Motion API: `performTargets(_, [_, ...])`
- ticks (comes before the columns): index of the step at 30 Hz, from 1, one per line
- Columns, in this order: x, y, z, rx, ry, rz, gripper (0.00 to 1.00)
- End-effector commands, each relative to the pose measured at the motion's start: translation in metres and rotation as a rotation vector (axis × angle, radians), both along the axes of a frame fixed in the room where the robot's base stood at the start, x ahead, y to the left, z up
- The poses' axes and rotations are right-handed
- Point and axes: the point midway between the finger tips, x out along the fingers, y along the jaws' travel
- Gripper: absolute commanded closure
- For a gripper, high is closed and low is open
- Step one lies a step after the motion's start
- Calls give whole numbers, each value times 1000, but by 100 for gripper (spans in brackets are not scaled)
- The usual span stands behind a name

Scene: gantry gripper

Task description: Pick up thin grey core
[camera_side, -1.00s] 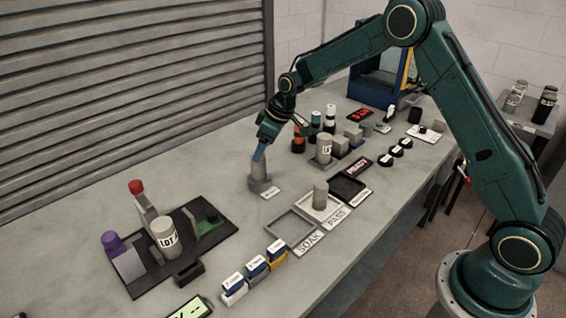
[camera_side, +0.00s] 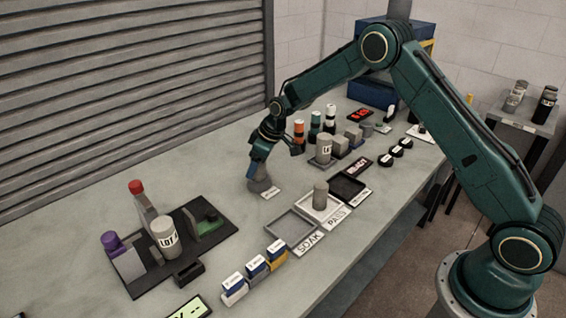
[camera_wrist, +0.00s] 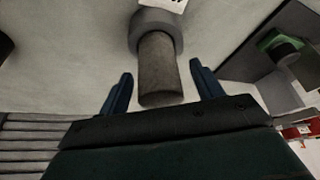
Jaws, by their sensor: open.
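A thin grey core (camera_wrist: 158,72) stands in a round grey holder (camera_wrist: 157,28), which also shows in the side view (camera_side: 264,186) on the bench behind a small white label. My gripper (camera_side: 254,174) is over the holder with its blue fingers pointing down, hiding most of the core in the side view. In the wrist view my gripper (camera_wrist: 161,74) is open, one blue finger on each side of the core, with a visible gap on both sides. I cannot tell how deep the core is between the fingers.
A grey cylinder (camera_side: 320,194) stands on the tray by the PASS label; the SOAK tray (camera_side: 290,229) is empty. A dark fixture (camera_side: 215,241) with a LOT cylinder (camera_side: 165,236) is front left. Several bottles and blocks stand behind. The bench left of the holder is clear.

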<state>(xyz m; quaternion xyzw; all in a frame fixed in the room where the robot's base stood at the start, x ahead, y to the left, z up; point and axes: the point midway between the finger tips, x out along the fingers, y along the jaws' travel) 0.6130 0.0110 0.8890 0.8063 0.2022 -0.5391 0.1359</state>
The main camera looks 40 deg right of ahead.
Motion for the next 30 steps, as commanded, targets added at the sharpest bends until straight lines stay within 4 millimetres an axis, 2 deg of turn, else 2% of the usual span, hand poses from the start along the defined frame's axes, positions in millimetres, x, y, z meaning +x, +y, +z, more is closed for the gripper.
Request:
performTargets(6, [4, 2, -9, 0, -1, 0, 34])
performTargets(20, [4, 2, -9, 0, -1, 0, 34])
performTargets(27, [3, 2, -9, 0, -1, 0, 82])
performTargets(30, [4, 2, -8, -1, -3, -1, 95])
